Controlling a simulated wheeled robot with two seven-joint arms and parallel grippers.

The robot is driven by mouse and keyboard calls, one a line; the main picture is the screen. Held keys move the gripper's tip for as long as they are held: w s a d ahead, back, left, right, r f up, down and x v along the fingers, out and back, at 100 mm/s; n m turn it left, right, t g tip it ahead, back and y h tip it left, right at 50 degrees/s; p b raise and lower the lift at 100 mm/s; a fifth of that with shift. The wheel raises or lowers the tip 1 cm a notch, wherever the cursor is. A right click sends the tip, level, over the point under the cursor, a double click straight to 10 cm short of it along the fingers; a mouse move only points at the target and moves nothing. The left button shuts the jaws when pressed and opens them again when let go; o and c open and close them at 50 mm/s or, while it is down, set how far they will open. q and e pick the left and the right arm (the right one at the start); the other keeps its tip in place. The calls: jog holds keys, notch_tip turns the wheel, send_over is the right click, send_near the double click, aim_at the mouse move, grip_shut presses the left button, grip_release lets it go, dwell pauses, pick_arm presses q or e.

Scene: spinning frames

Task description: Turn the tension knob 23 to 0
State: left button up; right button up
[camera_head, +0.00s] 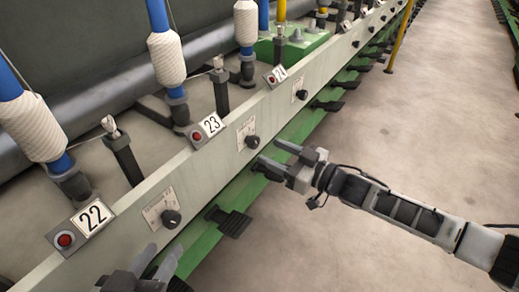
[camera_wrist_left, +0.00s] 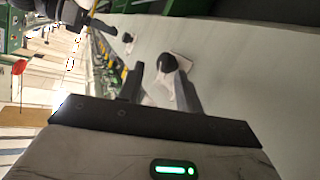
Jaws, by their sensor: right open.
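The tension knob 23 (camera_head: 252,142) is a small black round knob on the pale rail, beside a white dial plate (camera_head: 245,129) and right of the number 23 sign (camera_head: 211,124). The dial's marks are too small to read. My right gripper (camera_head: 271,157) is open, just right of knob 23, its fingertips pointing at the rail, with nothing between them. My left gripper (camera_head: 158,258) is low in the head view, below the knob by sign 22 (camera_head: 171,218). In the left wrist view its fingers (camera_wrist_left: 160,78) are apart, with a black knob (camera_wrist_left: 169,63) just beyond them.
The rail runs diagonally, with sign 22 (camera_head: 92,217), sign 24 (camera_head: 277,75) and its knob (camera_head: 302,95). Blue spindles with white yarn (camera_head: 40,130) stand behind it. Black pedals (camera_head: 230,221) jut from the green lower beam. The floor at right (camera_head: 440,120) is clear.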

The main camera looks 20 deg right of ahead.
aim_at(257, 145)
jog(key=b+x, duration=0.1)
jog(key=x, duration=0.4)
jog(key=c, duration=1)
